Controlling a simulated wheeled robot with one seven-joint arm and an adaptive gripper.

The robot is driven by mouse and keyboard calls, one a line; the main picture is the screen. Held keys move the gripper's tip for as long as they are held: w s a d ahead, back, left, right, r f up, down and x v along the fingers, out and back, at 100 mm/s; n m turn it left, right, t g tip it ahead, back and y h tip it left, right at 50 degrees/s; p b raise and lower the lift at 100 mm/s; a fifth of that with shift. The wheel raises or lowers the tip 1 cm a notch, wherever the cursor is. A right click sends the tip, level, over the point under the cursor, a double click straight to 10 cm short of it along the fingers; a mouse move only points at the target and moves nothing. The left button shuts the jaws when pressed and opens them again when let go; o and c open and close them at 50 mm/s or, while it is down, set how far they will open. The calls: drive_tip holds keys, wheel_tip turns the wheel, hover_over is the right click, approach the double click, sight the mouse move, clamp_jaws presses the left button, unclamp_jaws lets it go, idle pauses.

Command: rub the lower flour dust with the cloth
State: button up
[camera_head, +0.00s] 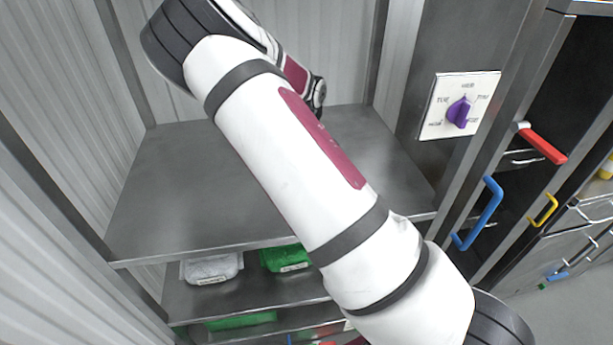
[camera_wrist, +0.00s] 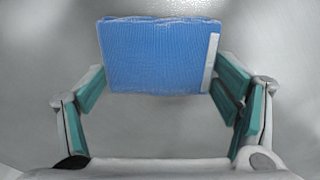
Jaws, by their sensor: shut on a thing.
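The blue cloth (camera_wrist: 158,58) shows in the wrist view as a flat, folded rectangle with a pale strip along its right edge. My gripper (camera_wrist: 161,88) has its teal-padded fingers on the left and right sides of the cloth and is shut on it. A grey surface (camera_wrist: 290,130) lies behind the cloth; the gap between them cannot be judged. I cannot make out flour dust clearly in either view; a blurred pale patch shows at the top right of the wrist view. In the head view my arm hides the gripper and cloth.
A metal shelf unit has a bare top shelf (camera_head: 190,190). Below are a white packet (camera_head: 211,269) and a green packet (camera_head: 286,258). Posts and corrugated walls enclose it. At right are a purple knob (camera_head: 459,113) and red (camera_head: 543,144), blue (camera_head: 478,213) and yellow (camera_head: 543,210) handles.

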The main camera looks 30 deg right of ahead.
drive_tip(key=shift+w+d+f+b, duration=0.1)
drive_tip(key=shift+w+d+b, duration=0.15)
drive_tip(key=shift+w, duration=0.5)
drive_tip(key=shift+s+a, duration=0.1)
drive_tip(key=shift+s, duration=0.1)
drive_tip(key=shift+s+a+r+p, duration=0.15)
drive_tip(key=shift+s+a+p, duration=0.05)
drive_tip(key=shift+s+p, duration=0.65)
drive_tip(key=shift+s+a+r+p, duration=0.15)
drive_tip(key=shift+s+a+p, duration=0.05)
drive_tip(key=shift+s+p, duration=0.6)
drive_tip(key=shift+s+a+f+p, duration=0.1)
drive_tip(key=shift+s+a+p, duration=0.35)
drive_tip(key=shift+s, duration=0.7)
drive_tip(key=shift+s+a+f+p, duration=0.15)
drive_tip(key=shift+s+p, duration=0.55)
drive_tip(key=shift+s, duration=0.4)
drive_tip(key=shift+s+a+f+p, duration=0.1)
drive_tip(key=shift+s+a+p, duration=0.35)
drive_tip(key=shift+s, duration=1.15)
drive_tip(key=shift+f, duration=0.15)
drive_tip(key=shift+c, duration=0.4)
